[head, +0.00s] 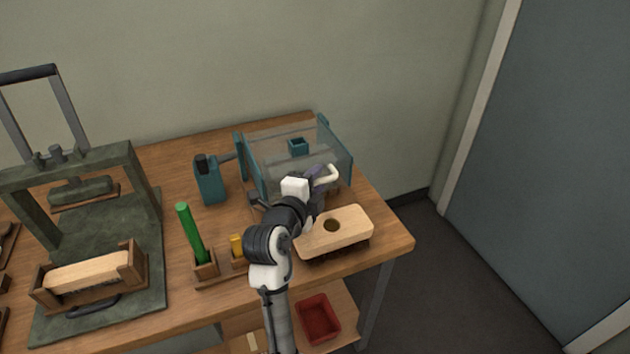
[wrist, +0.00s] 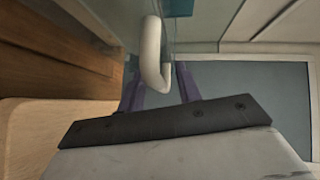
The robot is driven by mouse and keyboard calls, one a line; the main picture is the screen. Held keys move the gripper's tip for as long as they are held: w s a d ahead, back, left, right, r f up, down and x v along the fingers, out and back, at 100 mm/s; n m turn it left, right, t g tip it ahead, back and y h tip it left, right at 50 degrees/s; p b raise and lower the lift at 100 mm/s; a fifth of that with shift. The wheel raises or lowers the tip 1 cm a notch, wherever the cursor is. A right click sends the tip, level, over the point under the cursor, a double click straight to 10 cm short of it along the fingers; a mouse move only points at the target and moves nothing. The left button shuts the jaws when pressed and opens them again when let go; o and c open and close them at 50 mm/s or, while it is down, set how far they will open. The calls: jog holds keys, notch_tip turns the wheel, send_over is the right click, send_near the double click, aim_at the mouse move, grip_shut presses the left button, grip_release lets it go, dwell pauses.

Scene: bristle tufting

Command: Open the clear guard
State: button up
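The clear guard (head: 285,163) is a transparent box with teal end frames at the back right of the table. It is closed over a small teal block (head: 298,146). Its cream handle (head: 331,174) sticks out at the front right. My gripper (head: 320,184) is at this handle, partly hidden by my own wrist in the head view. In the wrist view, the handle (wrist: 152,55) hangs between the two purple fingers of my gripper (wrist: 160,88). The fingers look spread, with a gap on each side of the handle.
A wooden brush block (head: 345,228) with a hole lies just in front of the guard, close to my wrist. A teal bottle-like device (head: 209,180) and a green rod (head: 191,233) stand to the left. A green press (head: 85,170) fills the far left. A red bin (head: 318,318) sits below.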

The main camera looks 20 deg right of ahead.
jog(key=shift+c, duration=0.2)
grip_shut()
